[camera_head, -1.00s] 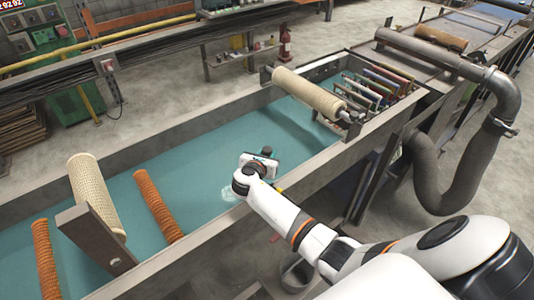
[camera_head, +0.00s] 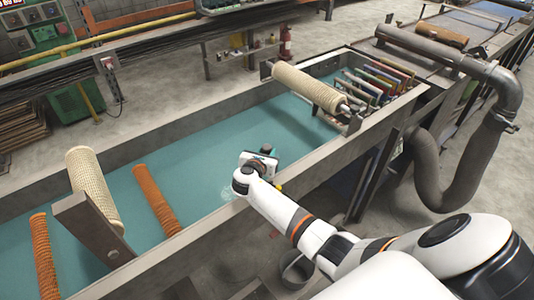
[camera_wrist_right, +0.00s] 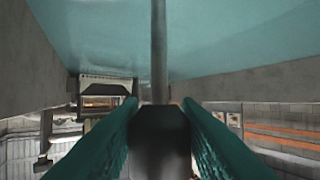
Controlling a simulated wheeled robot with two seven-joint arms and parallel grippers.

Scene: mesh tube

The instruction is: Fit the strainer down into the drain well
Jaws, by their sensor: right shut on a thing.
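My right gripper (camera_head: 268,150) is over the teal liquid of the long trough, near its front wall. In the right wrist view its teal fingers are shut on a dark block-like handle (camera_wrist_right: 161,140). A thin grey rod (camera_wrist_right: 160,50) runs on from the handle, over the teal surface. They seem to belong to one held tool; I cannot tell whether it is the strainer, as no mesh shows on it. A faint pale ring-like patch (camera_head: 230,192) shows beside the right wrist; I cannot tell what it is. No drain well can be made out. My left gripper is not in view.
The trough (camera_head: 330,148) has raised grey walls. A cream roller (camera_head: 308,88) spans its right part, beside several coloured frames (camera_head: 375,85). A thick grey pipe (camera_head: 480,165) bends down at right.

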